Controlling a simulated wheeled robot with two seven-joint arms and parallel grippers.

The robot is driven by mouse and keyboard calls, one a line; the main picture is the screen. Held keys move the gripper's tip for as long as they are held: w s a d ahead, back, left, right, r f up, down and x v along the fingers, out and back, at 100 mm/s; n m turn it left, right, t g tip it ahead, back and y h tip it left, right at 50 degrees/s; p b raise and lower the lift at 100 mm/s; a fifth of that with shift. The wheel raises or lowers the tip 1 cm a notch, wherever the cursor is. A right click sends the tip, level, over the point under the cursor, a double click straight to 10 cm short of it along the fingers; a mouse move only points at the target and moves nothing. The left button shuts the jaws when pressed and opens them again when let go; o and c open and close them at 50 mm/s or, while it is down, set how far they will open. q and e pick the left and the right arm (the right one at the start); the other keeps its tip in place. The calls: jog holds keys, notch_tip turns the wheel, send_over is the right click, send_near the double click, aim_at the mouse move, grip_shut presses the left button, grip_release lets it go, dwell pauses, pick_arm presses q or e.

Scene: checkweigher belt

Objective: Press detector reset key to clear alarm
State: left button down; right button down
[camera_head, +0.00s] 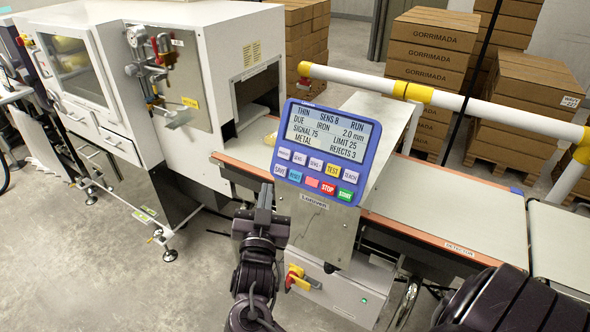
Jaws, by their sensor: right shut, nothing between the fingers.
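The blue detector panel (329,157) faces me above the belt. Its screen (331,133) reads SIGNAL 75, LIMIT 25, METAL, REJECTS 3 and RUN. Two rows of keys lie below the screen. A light-blue key (295,175), whose small label looks like RESET, is in the lower row, between the SAVE key (280,171) and a pink key (312,182). The red STOP key (328,188) and green START key (346,195) are further right. My right gripper (266,188) is shut and empty, just left of the panel's lower left corner. I cannot tell whether it touches anything. My left gripper is not in view.
The belt (445,212) runs right from a white machine (225,50). A metal bracket (317,222) is below the panel. A red and yellow switch (297,280) is on the cabinet below. A white and yellow rail (450,101) crosses behind. Stacked cartons (432,50) stand at the back.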

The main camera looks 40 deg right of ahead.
aim_at(296, 176)
jog(key=shift+s+d+r+m, duration=0.15)
jog(key=shift+r, duration=0.25)
jog(key=shift+s+d+r+m, duration=0.1)
jog(key=shift+s+r+m, duration=0.05)
jog(key=shift+r, duration=0.2)
jog(key=shift+d+f, duration=0.1)
jog(key=w+d+f+b, duration=0.3)
jog(key=d+f+b, duration=0.1)
jog(key=d, duration=0.3)
jog(key=shift+d, duration=0.1)
dwell(1.8)
jog(key=shift+w+d+f, duration=0.15)
jog(key=shift+w+d, duration=0.05)
jog(key=shift+d, duration=0.1)
